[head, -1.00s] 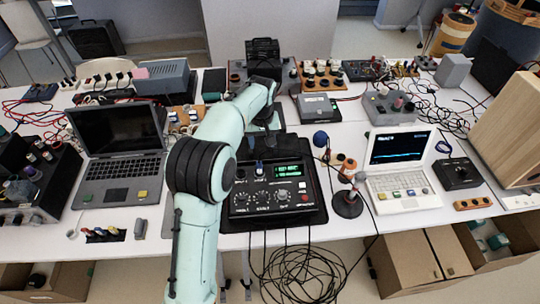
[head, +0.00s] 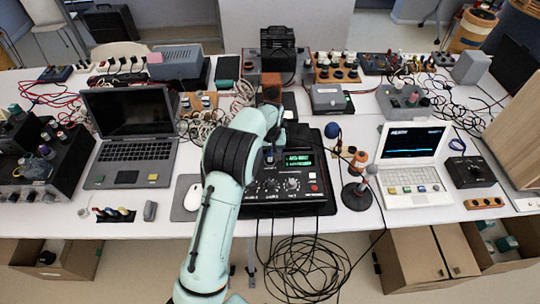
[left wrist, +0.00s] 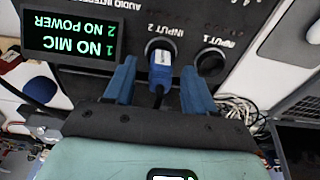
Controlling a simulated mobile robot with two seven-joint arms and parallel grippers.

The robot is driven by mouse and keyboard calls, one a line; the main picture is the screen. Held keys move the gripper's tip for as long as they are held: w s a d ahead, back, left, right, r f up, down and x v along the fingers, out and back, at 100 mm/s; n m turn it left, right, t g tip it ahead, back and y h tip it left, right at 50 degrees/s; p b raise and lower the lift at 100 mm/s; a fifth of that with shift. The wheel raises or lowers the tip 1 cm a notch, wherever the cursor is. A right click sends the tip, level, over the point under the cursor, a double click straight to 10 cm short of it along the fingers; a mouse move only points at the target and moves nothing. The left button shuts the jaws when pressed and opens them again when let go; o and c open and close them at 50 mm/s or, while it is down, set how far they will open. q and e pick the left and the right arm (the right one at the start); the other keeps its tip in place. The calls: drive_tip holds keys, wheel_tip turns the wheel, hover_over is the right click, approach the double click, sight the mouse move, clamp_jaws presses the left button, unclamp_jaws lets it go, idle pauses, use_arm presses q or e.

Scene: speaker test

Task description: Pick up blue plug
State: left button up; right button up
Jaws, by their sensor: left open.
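The blue plug (left wrist: 161,70) sits in the socket marked INPUT 2 on the black audio interface (left wrist: 190,22), with a dark cable running from it toward me. In the head view the plug (head: 268,157) shows small at the upper left of the interface (head: 290,208), beside its green display. My left gripper (left wrist: 158,80) is open, with one blue finger on each side of the plug in the left wrist view. I cannot tell whether either finger touches it. The INPUT 1 socket (left wrist: 211,62) beside it is empty. My right gripper is not in view.
A grey laptop (head: 130,135) stands left and a white laptop (head: 410,165) right. A microphone on a stand (head: 357,195) is close to the interface's right. A white mouse (head: 193,197) lies left of my arm. Loose cables (head: 300,270) hang below the table edge.

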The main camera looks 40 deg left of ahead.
use_arm(q)
clamp_jaws()
